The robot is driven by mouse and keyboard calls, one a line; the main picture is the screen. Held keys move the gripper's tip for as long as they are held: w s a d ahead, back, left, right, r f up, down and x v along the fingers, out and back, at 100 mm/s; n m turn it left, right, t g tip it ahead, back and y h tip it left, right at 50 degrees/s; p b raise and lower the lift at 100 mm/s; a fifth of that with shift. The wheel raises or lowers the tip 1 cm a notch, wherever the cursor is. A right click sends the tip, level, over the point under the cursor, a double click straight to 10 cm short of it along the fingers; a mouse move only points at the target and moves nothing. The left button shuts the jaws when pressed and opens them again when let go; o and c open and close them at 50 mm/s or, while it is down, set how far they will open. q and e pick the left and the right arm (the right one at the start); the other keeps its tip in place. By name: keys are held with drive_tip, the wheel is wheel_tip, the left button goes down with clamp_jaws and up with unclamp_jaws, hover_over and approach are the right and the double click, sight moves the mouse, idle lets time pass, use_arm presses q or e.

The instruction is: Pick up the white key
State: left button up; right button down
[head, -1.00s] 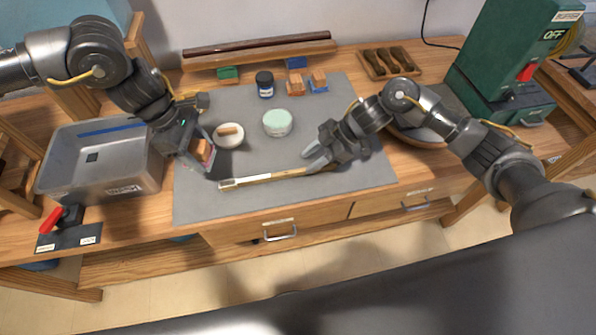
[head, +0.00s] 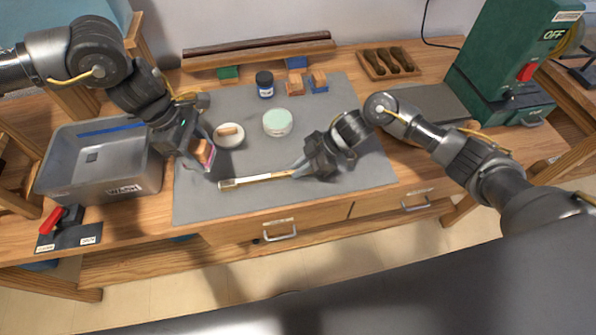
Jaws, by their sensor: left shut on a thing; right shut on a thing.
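The white key (head: 245,182) is a long, thin piece with a pale left end and a wooden shaft. It lies slanted across the grey mat. My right gripper (head: 297,170) is shut on the key near its right part, and its fingers and wrist hide that end. I cannot tell whether the key is lifted off the mat. My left gripper (head: 205,160) is shut on a small wood-coloured block with a pinkish underside (head: 203,151), left of the key's pale end.
The grey mat (head: 350,195) is clear to the front. A white dish (head: 230,141) with a small block, a mint-green jar (head: 277,123) and a dark bottle (head: 265,86) stand behind the key. A metal wash bin (head: 75,182) is at left, a green buffer machine (head: 510,60) at right.

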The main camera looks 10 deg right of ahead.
wheel_tip(320, 180, up, 10)
idle(0.7)
drive_tip(key=shift+f, duration=0.1)
drive_tip(key=shift+f, duration=4.7)
drive_tip(key=shift+f, duration=0.25)
use_arm(q)
drive_tip(key=shift+d+f, duration=1.55)
drive_tip(key=shift+f, duration=0.2)
drive_tip(key=shift+d+f, duration=1.5)
drive_tip(key=shift+f, duration=0.25)
